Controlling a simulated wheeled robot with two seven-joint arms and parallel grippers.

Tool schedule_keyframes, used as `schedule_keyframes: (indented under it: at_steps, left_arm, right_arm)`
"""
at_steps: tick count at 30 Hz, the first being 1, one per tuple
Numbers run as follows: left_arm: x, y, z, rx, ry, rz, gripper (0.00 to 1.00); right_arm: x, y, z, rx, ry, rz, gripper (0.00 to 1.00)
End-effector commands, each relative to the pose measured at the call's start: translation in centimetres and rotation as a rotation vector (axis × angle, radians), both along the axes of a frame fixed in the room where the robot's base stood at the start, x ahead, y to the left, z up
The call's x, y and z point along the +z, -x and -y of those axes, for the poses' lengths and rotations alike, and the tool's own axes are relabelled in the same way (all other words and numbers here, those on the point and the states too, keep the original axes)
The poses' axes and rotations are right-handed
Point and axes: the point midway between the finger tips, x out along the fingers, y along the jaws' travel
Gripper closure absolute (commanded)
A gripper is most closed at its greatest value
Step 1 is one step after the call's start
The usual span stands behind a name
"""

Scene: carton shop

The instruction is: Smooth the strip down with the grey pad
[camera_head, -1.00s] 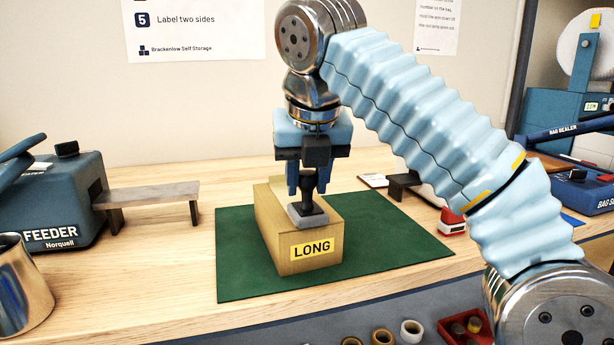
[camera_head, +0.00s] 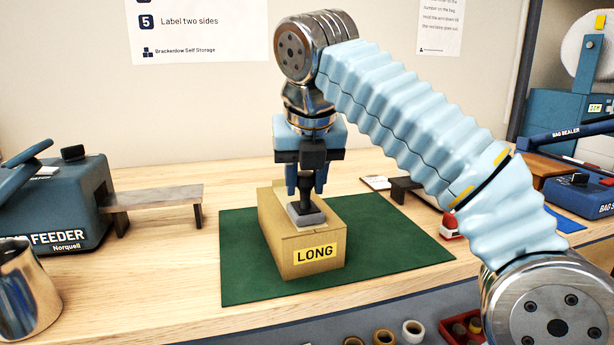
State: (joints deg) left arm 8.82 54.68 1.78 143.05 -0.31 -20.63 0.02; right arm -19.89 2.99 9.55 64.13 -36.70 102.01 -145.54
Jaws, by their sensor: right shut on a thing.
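A brown carton (camera_head: 293,259) with a yellow label reading LONG stands on the green mat (camera_head: 405,247). My right gripper (camera_head: 306,186) is above the carton, pointing down, shut on the dark handle of the grey pad (camera_head: 308,218). The pad is at the carton's top face, towards its front end, and seems to rest on it. My left gripper is not in view.
A blue-grey feeder (camera_head: 62,205) with a small bench-like shelf (camera_head: 155,197) stands at left, with a metal cup (camera_head: 25,290) in front. A bag sealer (camera_head: 580,190) stands at right. Tape rolls (camera_head: 383,337) lie below the table's front edge. The mat is clear around the carton.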

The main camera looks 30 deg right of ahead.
Motion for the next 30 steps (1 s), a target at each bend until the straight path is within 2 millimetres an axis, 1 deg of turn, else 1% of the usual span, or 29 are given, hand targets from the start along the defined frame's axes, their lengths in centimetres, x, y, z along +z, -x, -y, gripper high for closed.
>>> schedule_keyframes:
  at_steps: [8, 24, 30]
  left_arm:
    - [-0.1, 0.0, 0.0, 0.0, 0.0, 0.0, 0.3]
    - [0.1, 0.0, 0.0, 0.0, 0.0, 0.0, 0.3]
    - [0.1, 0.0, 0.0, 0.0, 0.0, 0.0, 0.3]
  right_arm:
    - [-0.1, -0.1, 0.0, 0.0, 0.001, -0.003, 0.9]
    - [0.1, -2.3, 0.4, 0.0, 0.001, -0.001, 0.9]
    - [0.1, -2.3, 0.4, 0.001, 0.001, 0.0, 0.9]
